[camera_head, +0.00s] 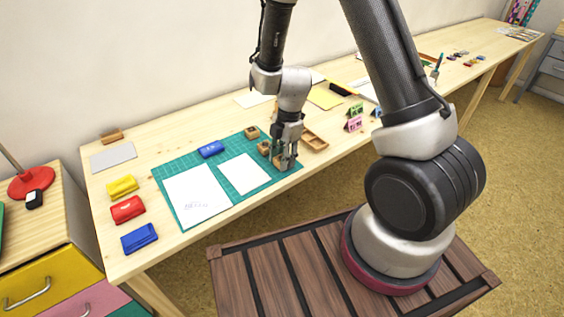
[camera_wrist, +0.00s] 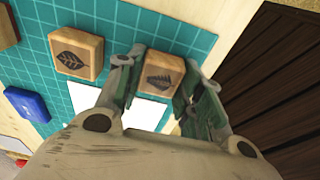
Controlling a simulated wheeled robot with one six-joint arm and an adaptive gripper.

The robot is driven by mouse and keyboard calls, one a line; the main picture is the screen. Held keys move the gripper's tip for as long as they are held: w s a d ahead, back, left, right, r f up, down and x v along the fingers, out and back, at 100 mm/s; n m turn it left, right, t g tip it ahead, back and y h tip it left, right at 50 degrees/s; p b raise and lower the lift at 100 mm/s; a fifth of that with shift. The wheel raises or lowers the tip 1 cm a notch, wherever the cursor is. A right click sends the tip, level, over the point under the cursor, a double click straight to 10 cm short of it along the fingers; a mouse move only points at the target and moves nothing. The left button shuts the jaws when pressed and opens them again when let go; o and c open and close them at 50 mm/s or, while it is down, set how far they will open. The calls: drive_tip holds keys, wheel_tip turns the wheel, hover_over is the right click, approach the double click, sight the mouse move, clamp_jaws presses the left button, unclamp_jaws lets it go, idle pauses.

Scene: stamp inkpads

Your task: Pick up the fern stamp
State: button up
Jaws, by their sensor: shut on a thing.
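The fern stamp is a small wooden block with a dark fern picture on its top (camera_wrist: 161,74). It sits between the two fingers of my gripper (camera_wrist: 160,66) in the wrist view, and the fingers are shut on it. In the head view my gripper (camera_head: 284,160) is low over the right end of the green cutting mat (camera_head: 222,162), with the fern stamp mostly hidden by the fingers. Whether the stamp still touches the mat I cannot tell. A similar wooden stamp with a leaf picture (camera_wrist: 77,53) stands to the left of my gripper.
Another wooden stamp (camera_head: 251,132) stands farther back on the mat. A blue inkpad (camera_head: 211,149) and white sheets (camera_head: 196,195) lie on the mat. Yellow (camera_head: 122,187), red (camera_head: 127,209) and blue (camera_head: 139,238) pads line the left. A wooden tray (camera_head: 314,139) is right of my gripper.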

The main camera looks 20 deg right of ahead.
drive_tip(key=shift+r, duration=0.1)
wheel_tip(320, 180, up, 10)
idle(0.4)
drive_tip(key=shift+o, duration=1.1)
drive_tip(key=shift+c, duration=0.9)
